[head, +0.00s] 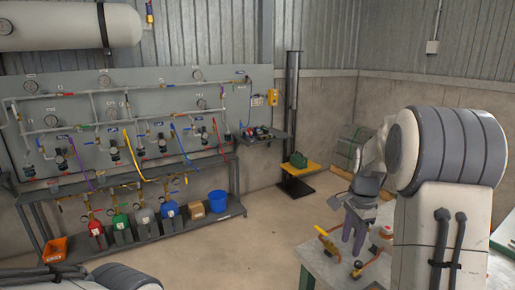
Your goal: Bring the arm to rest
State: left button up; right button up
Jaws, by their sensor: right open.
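My right arm (447,165) rises at the right of the head view, bent at its big grey-and-white joint, with the forearm reaching down to the left. My right gripper (354,240) points down over the table at the lower right. Its fingers are apart, and I see nothing held between them. A yellow-handled brass fitting (327,242) is just left of the fingers; whether they touch it I cannot tell. Of my left arm only a part shows at the bottom left edge; its gripper is out of view.
The table (315,265) also bears a red-and-white item (381,236) close right of the gripper. A pipe panel (235,95) and a shelf with coloured containers and a blue bucket (217,201) stand at the left. A yellow-topped stand (312,168) is behind. The middle floor is clear.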

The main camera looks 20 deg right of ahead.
jog(key=s+a+r+n, duration=0.1)
jog(key=s+a+n, duration=0.3)
jog(key=a+n, duration=0.55)
jog(key=s+a+r+n, duration=0.1)
jog(key=s+a+n, duration=0.25)
jog(key=a, duration=1.15)
jog(key=s+a+f+n, duration=0.1)
jog(key=s+a+n, duration=0.3)
jog(key=s+n, duration=0.2)
jog(key=s+a+f+n, duration=0.1)
jog(key=s+a+n, duration=0.3)
jog(key=s, duration=0.5)
jog(key=n, duration=0.2)
jog(key=shift+s+a+n+y, duration=0.15)
jog(key=shift+a+n+y, duration=0.25)
jog(key=shift+f, duration=0.1)
